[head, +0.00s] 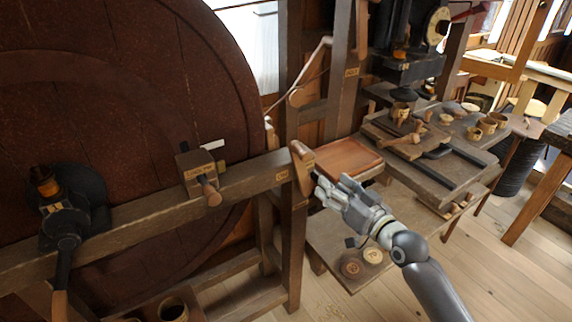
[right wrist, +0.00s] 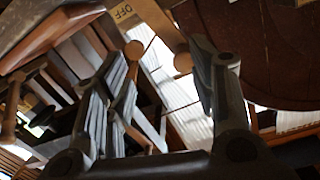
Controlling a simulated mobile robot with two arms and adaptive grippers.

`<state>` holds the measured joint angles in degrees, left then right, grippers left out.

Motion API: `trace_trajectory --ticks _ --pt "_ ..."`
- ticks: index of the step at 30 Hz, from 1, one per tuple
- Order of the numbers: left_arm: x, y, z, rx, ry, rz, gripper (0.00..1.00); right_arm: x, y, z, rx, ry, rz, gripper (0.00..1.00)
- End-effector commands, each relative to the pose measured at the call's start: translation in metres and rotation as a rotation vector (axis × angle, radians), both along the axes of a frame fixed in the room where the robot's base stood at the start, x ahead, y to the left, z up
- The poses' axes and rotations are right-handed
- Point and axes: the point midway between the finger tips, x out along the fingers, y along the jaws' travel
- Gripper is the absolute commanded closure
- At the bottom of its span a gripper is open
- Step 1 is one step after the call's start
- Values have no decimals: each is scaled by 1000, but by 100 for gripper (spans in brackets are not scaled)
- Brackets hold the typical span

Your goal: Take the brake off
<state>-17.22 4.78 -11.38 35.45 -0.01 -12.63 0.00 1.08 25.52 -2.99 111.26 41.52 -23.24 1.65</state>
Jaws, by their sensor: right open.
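A dark wooden lever (head: 302,168) stands at the post at the right end of the long rail, with small pale labels beside it. Whether it is the brake lever I cannot read in the head view. My right gripper (head: 340,186) is open and empty, just right of the lever and apart from it. In the right wrist view my right gripper (right wrist: 165,85) has its fingers spread wide. A label reading OFF (right wrist: 122,12) is on wood beyond the fingers, and a round wooden knob (right wrist: 134,50) shows between them. My left gripper is out of view.
A big dark red wheel (head: 110,110) fills the left, behind the rail. A wooden block with a peg (head: 198,172) and a black iron crank (head: 68,205) sit along the rail. A brown tray (head: 345,158) lies behind my right gripper. A cluttered bench (head: 440,165) stands at right.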

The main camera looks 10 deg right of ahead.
Motion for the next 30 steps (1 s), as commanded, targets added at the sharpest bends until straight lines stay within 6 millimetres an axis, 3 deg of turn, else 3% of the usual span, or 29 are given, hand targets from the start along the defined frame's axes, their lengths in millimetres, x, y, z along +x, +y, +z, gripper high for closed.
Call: trace_trajectory --ticks 3,6,11,22,30 --pt "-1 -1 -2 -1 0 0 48 -5 8 31 12 -51 31 48" --pt "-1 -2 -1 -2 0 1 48 -4 11 39 17 -64 38 48" --pt "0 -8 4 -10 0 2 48 12 16 40 19 -64 37 48" --pt "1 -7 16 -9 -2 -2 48 71 38 40 18 -63 36 48" --pt "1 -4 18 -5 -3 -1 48 93 46 38 17 -61 36 48"
